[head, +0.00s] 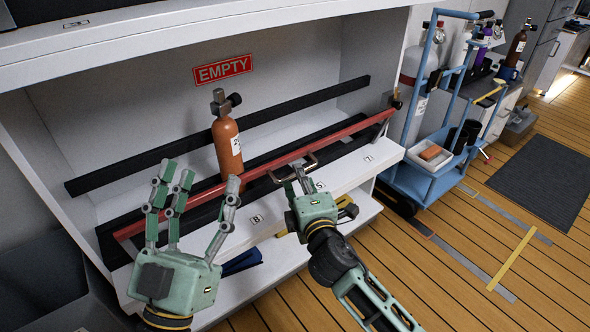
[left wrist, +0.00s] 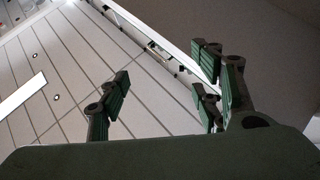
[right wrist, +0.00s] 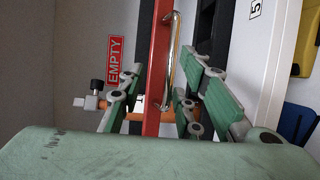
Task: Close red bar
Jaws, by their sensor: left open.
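The red bar (head: 270,165) runs across the front of the white shelf (head: 340,182), in front of an orange bottle (head: 228,145). A metal handle (head: 292,168) is fixed on the bar. My right gripper (head: 302,172) is at the handle. In the right wrist view the red bar (right wrist: 158,70) and the handle (right wrist: 174,60) lie between its spread fingers (right wrist: 155,110); I cannot tell whether they touch. My left gripper (head: 205,185) is open and empty, fingers up, in front of the bar's left part, hiding some of it.
A red EMPTY sign (head: 223,69) is on the back wall above a black rail (head: 290,118). A blue cart (head: 420,183) with a gas cylinder stands at the right. Dark bins (head: 45,275) stand at the lower left. The wooden floor (head: 440,270) at the lower right is mostly clear.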

